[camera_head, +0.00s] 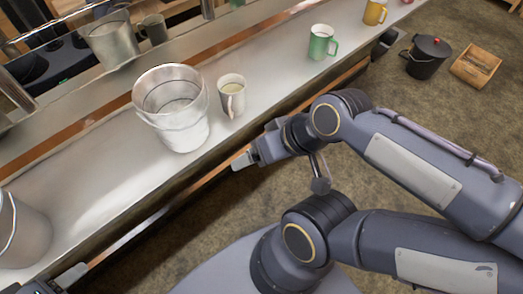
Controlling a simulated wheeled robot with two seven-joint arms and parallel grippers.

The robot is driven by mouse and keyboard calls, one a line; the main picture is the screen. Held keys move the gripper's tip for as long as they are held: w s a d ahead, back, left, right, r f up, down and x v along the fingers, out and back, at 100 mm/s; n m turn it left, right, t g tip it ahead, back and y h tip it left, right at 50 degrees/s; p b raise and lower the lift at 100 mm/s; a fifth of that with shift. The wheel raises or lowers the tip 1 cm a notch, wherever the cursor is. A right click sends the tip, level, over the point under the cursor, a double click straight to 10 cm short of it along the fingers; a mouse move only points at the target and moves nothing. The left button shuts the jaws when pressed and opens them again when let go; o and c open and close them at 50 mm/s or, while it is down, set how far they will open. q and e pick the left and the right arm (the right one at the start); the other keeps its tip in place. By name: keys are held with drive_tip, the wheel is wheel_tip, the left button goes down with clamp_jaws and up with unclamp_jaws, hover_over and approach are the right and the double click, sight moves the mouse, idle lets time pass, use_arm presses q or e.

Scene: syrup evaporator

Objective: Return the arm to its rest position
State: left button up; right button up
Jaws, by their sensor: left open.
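My left gripper (52,284) shows in part at the bottom left corner, cut off by the picture's edge. It is open, and I see nothing held in it. It is near the front edge of the metal counter, to the right of a grey bucket (22,238). My right arm comes in from the right, and its gripper (250,157) is beside the counter's front edge, below a white mug (232,97). Its jaws are seen too poorly to tell their opening. It is apart from the mug and from a metal pail (180,128).
The long metal counter (95,185) bears the pail and mugs. A green mug (322,44) and a yellow mug (374,13) stand farther along. A black lidded pot (425,62) and a wooden box (475,68) are on the floor. The counter's middle left is clear.

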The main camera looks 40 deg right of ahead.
drive_tip(key=shift+r, duration=0.15)
wheel_tip(320, 180, up, 8)
drive_tip(key=p, duration=0.8)
